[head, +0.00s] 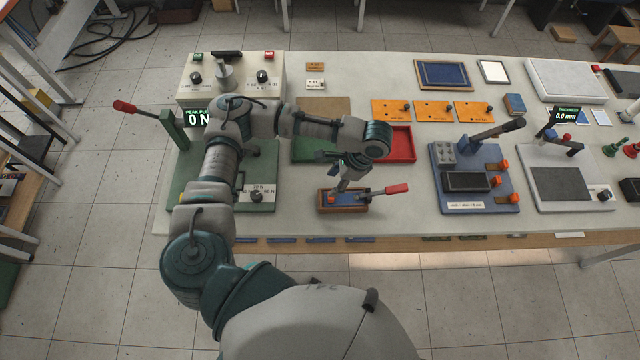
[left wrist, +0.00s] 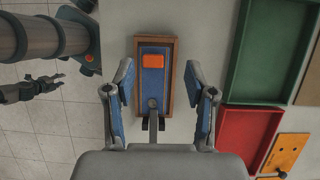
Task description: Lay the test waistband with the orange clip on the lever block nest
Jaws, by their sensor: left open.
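A blue strip with an orange block (left wrist: 153,61) at one end lies in a narrow wooden holder (left wrist: 172,90); it looks like the test waistband and its orange clip. In the head view the holder (head: 345,208) is at the table's front edge, with a red-handled lever (head: 390,190) at its right. My left gripper (left wrist: 163,100) is open above the holder, its fingers apart on either side. A blue base (head: 448,190) with a dark block, a lever and orange parts stands further right; I cannot tell which fixture is the nest. My right gripper (left wrist: 45,88) seems to show small over the floor.
A red tray (head: 404,144) and a green tray (left wrist: 255,50) lie behind the holder. A green lever fixture (head: 185,180) stands left, and a grey plate fixture (head: 558,190) right. Orange plates (head: 434,111) lie behind. Bare tabletop (head: 415,215) separates the holder and blue base.

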